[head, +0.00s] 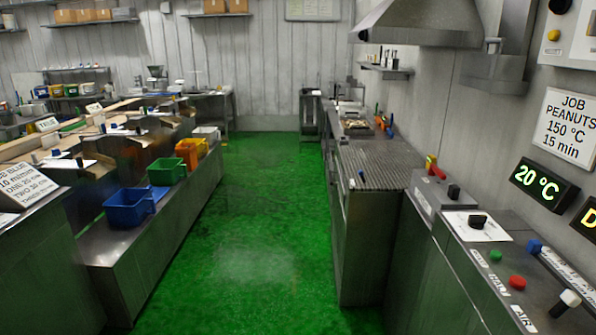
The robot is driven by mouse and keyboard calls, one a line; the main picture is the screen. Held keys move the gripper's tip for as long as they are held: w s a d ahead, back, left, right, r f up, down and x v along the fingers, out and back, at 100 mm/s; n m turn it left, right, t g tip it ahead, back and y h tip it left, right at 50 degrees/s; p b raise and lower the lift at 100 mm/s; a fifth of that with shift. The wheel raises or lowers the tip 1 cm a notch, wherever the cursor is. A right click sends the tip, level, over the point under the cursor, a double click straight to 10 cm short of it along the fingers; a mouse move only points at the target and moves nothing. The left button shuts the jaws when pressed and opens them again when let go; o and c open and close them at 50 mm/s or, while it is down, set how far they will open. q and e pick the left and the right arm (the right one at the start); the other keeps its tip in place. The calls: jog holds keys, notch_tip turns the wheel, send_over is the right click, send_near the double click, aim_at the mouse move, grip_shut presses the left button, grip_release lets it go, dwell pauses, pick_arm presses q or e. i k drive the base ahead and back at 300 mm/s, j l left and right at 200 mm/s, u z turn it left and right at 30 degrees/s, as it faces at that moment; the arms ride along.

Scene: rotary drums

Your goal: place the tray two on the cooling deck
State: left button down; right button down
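The slatted metal top (378,165) of the right-hand counter looks like the cooling deck; its visible part is bare apart from small items at its edges. Beyond it, a shallow tray-like pan (356,127) with brownish contents sits on the far part of the counter. I cannot tell whether this is tray two, as no label on it is readable. Neither of my grippers shows in the head view.
A control panel (490,262) with knobs and buttons stands at the near right, under a 20 °C display (544,185). Blue (130,208), green (167,172) and orange (190,150) bins line the left bench. The green floor (255,225) between is clear.

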aim_at(376, 158)
jog(key=i+j+z, duration=0.1)
jog(key=i, duration=1.4)
jog(key=i+z, duration=0.3)
jog(key=i, duration=0.15)
jog(key=i+j+z, duration=0.15)
jog(key=i+z, duration=0.15)
jog(key=i, duration=0.15)
jog(key=i+j+z, duration=0.3)
jog(key=i, duration=0.15)
jog(key=l, duration=0.1)
